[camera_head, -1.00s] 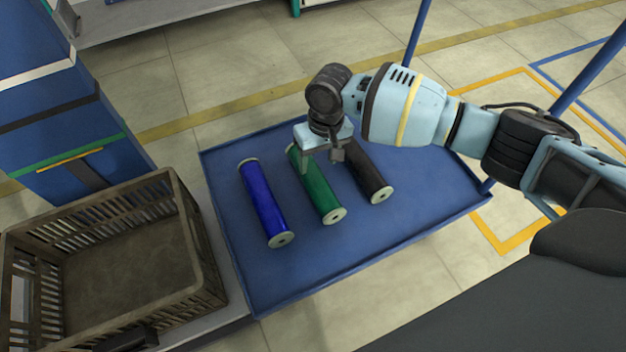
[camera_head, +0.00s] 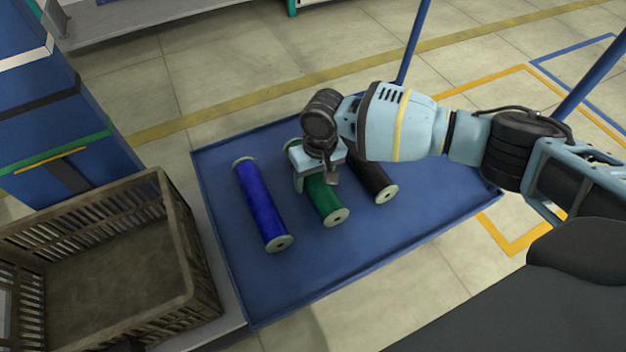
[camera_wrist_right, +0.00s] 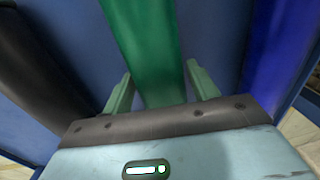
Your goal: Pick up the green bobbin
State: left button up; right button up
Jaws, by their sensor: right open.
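The green bobbin (camera_head: 325,200) lies on the blue tray table between a blue bobbin (camera_head: 262,205) and a black bobbin (camera_head: 376,182). My right gripper (camera_head: 316,185) is over the middle of the green bobbin, hiding part of it. In the right wrist view the green bobbin (camera_wrist_right: 147,50) runs between the two open fingers of the gripper (camera_wrist_right: 160,90), one on each side. I cannot tell whether the fingers touch it. My left gripper is not in view.
The blue tray table (camera_head: 300,280) has bare room in front of the bobbins and a low rim. A brown slatted crate (camera_head: 185,235) stands to its left. A blue post (camera_head: 412,45) rises at the far corner.

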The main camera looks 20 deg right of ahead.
jog(key=c, duration=0.8)
jog(key=shift+c, duration=0.5)
notch_tip(320, 180, up, 10)
jog(key=p, duration=0.5)
jog(key=shift+p, duration=0.3)
